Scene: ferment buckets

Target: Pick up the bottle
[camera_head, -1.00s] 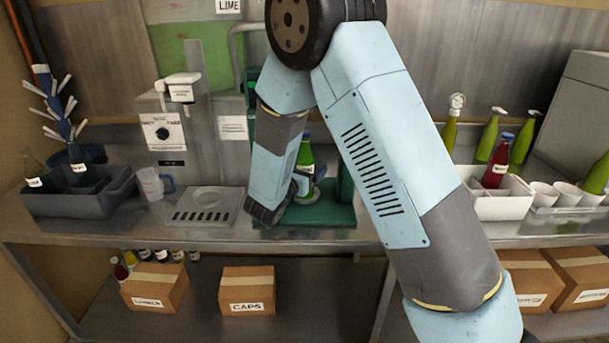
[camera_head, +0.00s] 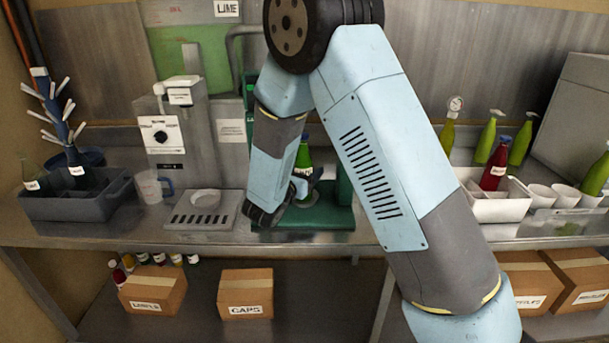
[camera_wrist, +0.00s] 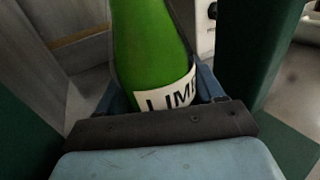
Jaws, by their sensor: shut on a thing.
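A green bottle (camera_head: 304,158) with a white label stands upright at the green stand (camera_head: 318,212) on the counter, partly hidden behind my arm in the head view. I cannot tell whether the bottle's base touches the stand.
Green uprights of the stand (camera_wrist: 250,50) flank the bottle closely. A drip tray (camera_head: 203,210) and a jug (camera_head: 152,187) are to the left, beside a dark crate (camera_head: 75,205). A white crate (camera_head: 495,207) with a red bottle (camera_head: 495,165) stands right. Boxes (camera_head: 246,292) sit below.

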